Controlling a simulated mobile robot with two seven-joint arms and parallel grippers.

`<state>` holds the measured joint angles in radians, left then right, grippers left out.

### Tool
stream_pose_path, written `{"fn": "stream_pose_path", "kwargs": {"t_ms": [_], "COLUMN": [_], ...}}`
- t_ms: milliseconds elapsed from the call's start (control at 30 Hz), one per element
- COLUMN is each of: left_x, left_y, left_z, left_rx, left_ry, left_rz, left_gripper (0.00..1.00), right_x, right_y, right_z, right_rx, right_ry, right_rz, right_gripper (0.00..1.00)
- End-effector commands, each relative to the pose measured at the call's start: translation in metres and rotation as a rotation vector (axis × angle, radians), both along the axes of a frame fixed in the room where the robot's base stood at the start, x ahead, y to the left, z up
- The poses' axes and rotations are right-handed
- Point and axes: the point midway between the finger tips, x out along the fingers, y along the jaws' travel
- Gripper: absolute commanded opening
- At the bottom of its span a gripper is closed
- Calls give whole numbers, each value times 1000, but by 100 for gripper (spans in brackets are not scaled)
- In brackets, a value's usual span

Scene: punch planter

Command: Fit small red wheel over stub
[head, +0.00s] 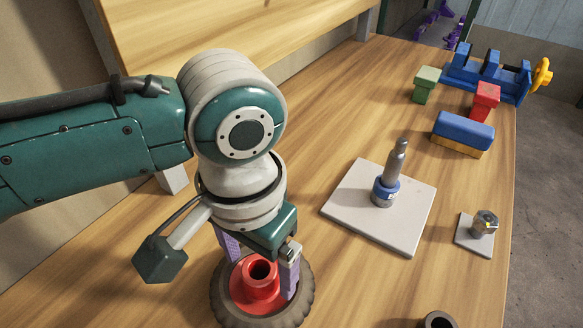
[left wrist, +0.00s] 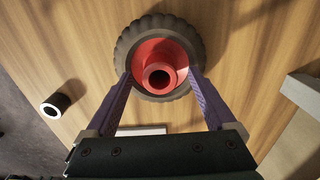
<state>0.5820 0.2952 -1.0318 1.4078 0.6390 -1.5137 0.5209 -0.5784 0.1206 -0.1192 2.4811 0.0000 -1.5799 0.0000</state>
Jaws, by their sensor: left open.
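The red wheel (head: 257,290), a red hub with a raised hollow centre inside a dark grey tyre (head: 222,300), lies flat on the table. It also shows in the left wrist view (left wrist: 150,52). My left gripper (head: 262,276) is open above it, its purple fingers on either side of the hub's raised centre. I cannot tell whether they touch the wheel. A short grey stub (head: 485,222) stands on a small pale plate (head: 474,245) at the right. A taller grey post (head: 396,162) with a blue collar (head: 385,188) stands on a larger pale plate (head: 345,207). My right gripper is not in view.
A dark hollow cylinder (head: 438,321) is at the bottom edge; a similar one shows in the left wrist view (left wrist: 55,105). Blue (head: 463,130), red (head: 486,98) and green (head: 426,84) blocks and a blue vise-like piece (head: 490,70) stand at the back right. Clear table separates wheel and plates.

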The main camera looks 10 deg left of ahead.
Motion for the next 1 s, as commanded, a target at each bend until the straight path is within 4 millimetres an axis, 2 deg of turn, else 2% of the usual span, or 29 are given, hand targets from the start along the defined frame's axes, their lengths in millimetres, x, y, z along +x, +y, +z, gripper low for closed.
{"fn": "stream_pose_path", "kwargs": {"t_ms": [67,800,1000], "left_x": [0,0,0], "left_y": [0,0,0], "left_z": [0,1,1], "left_rx": [0,0,0], "left_ry": [0,0,0], "left_rz": [0,1,1], "left_gripper": [85,2,0], "right_x": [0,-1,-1], "right_y": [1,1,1], "right_z": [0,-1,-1], "right_rx": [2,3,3], "right_ry": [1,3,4], "right_rz": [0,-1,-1], "right_gripper": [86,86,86]}}
